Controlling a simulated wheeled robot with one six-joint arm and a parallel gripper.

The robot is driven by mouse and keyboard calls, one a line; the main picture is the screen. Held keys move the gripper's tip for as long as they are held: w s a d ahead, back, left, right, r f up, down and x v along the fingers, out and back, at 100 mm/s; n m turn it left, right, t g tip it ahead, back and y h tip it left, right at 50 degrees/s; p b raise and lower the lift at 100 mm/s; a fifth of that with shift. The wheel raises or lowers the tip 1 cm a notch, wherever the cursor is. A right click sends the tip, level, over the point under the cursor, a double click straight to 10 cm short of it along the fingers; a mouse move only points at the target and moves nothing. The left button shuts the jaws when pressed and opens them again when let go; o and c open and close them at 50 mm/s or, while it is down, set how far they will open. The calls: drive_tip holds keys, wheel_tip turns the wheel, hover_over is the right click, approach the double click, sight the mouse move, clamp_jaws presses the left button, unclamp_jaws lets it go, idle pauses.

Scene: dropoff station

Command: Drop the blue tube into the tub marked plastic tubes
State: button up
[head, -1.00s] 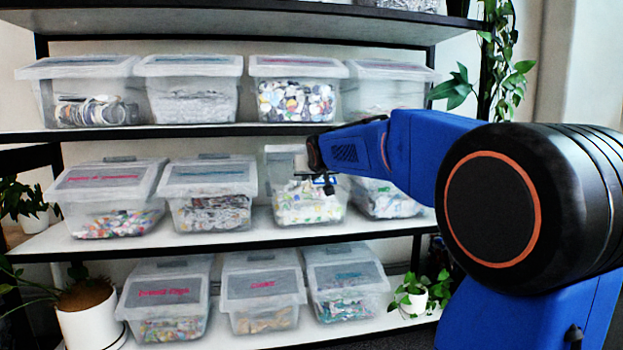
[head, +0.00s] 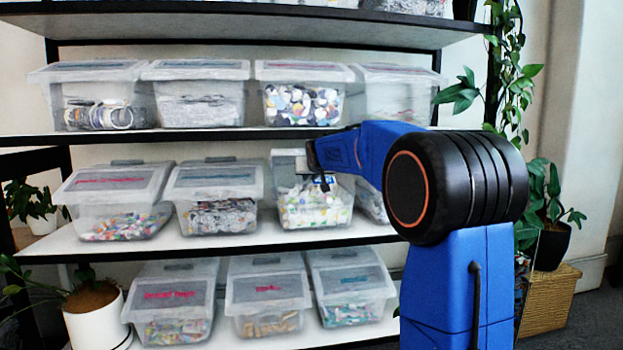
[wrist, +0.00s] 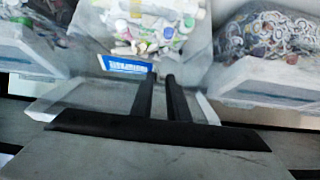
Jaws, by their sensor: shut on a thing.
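My gripper (head: 323,184) is in front of the open middle-shelf tub (head: 312,216), which holds many small white and coloured tubes. In the wrist view the gripper fingers (wrist: 160,80) point toward this tub (wrist: 190,48). A small blue piece with white markings, the blue tube (wrist: 125,66), sits at the fingertips, and my gripper is shut on it. It shows as a small blue patch at the gripper (head: 328,179) in the head view. It appears to be over the tub's near edge; the exact height is unclear. No marking on this tub is readable.
Lidded tubs stand on both sides, one at the left (head: 213,196) and one partly hidden behind my arm at the right. The shelf above (head: 230,137) lies close over the tub. More tubs (head: 268,298) fill the lower shelf. Plants stand at both sides.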

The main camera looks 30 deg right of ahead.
drive_tip(key=w+d, duration=0.2)
drive_tip(key=w, duration=0.5)
drive_tip(key=shift+w+f, duration=0.25)
drive_tip(key=shift+f, duration=0.15)
drive_tip(key=o, duration=0.9)
drive_tip(key=shift+s, duration=0.1)
drive_tip(key=v, duration=1.7)
drive_tip(key=shift+s+r, duration=0.1)
